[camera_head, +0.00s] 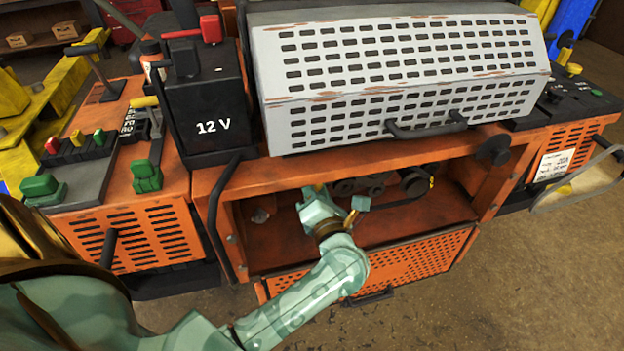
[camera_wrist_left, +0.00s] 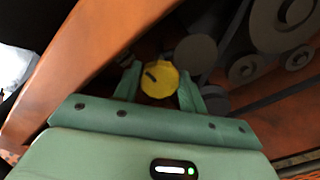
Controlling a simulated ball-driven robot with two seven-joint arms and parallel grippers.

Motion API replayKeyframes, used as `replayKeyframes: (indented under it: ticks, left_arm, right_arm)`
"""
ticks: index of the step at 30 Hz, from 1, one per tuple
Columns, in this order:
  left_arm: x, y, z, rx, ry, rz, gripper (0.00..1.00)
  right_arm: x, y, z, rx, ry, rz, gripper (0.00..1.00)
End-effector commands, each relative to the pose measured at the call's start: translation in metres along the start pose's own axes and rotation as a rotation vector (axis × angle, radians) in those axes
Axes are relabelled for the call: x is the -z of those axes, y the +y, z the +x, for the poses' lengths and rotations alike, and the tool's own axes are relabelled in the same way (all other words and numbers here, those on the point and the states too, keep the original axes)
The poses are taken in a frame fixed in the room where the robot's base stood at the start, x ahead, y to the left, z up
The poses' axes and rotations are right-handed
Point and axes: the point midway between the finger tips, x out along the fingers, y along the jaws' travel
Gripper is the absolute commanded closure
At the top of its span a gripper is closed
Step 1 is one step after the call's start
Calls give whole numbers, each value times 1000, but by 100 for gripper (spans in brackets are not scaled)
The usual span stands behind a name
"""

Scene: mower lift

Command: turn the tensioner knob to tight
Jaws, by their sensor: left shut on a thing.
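The tensioner knob (camera_wrist_left: 160,80) is yellow with a dark mark on its face, and it shows in the left wrist view between my fingers. My left gripper (camera_wrist_left: 159,88) is shut on it, with one finger on each side. In the head view my left gripper (camera_head: 318,193) reaches into the open orange compartment, below the grey perforated cover, and the knob is hidden there. I cannot tell which setting the dark mark points to. My right gripper is not in view.
Grey pulleys (camera_wrist_left: 284,22) and a belt sit right of the knob in the wrist view. The orange compartment frame (camera_head: 215,185) is close around my arm. The lowered orange perforated panel (camera_head: 420,260) lies below, and a black 12 V battery (camera_head: 207,115) stands at the upper left.

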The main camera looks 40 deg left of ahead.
Motion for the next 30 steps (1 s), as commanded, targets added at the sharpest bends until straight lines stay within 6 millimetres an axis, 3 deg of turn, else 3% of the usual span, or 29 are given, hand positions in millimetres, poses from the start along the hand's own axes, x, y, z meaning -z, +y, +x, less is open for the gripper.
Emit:
replayKeyframes:
  ticks: [6, 21, 22, 24, 30]
  left_arm:
    - [-1, 0, 0, 1, -1, 62, 100]
    - [0, -1, 0, 1, -1, 83, 100]
    - [0, -1, 0, 1, -1, 83, 56]
    - [0, -1, 0, 1, -1, 83, 38]
    - [0, -1, 0, 1, -1, 81, 38]
  right_arm:
    - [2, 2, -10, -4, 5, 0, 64]
    - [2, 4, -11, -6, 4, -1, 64]
    - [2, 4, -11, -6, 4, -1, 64]
    - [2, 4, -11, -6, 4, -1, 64]
    - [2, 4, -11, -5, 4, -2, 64]
